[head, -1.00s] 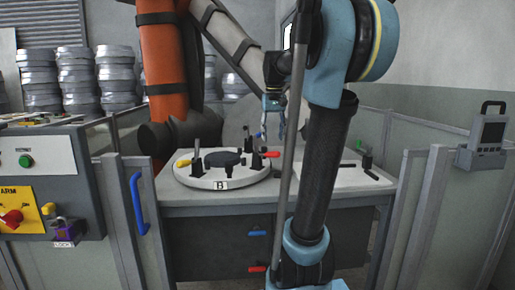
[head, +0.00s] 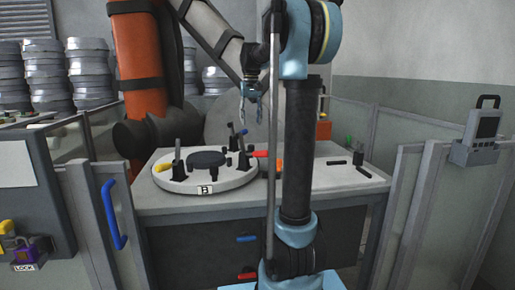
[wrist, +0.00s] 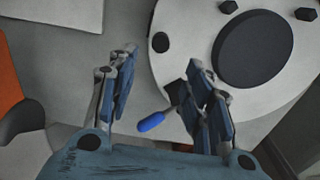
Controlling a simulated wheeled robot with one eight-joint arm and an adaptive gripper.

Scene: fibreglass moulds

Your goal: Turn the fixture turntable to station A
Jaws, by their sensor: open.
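The turntable (head: 205,178) is a round white disc on the bench, with a dark round pad (head: 207,159), dark posts and coloured handles. Its front label (head: 204,190) appears to read B. A yellow handle (head: 161,168) is at its left, a red handle (head: 259,154) at its right. A blue-tipped handle (head: 244,132) is at its back. My gripper (head: 251,118) is open and empty above the disc's back right. In the wrist view, the blue handle (wrist: 152,122) shows between the open fingers (wrist: 161,62); contact cannot be told.
Fence panels flank the bench, with a blue door handle (head: 112,214) at left and a pendant (head: 481,132) at right.

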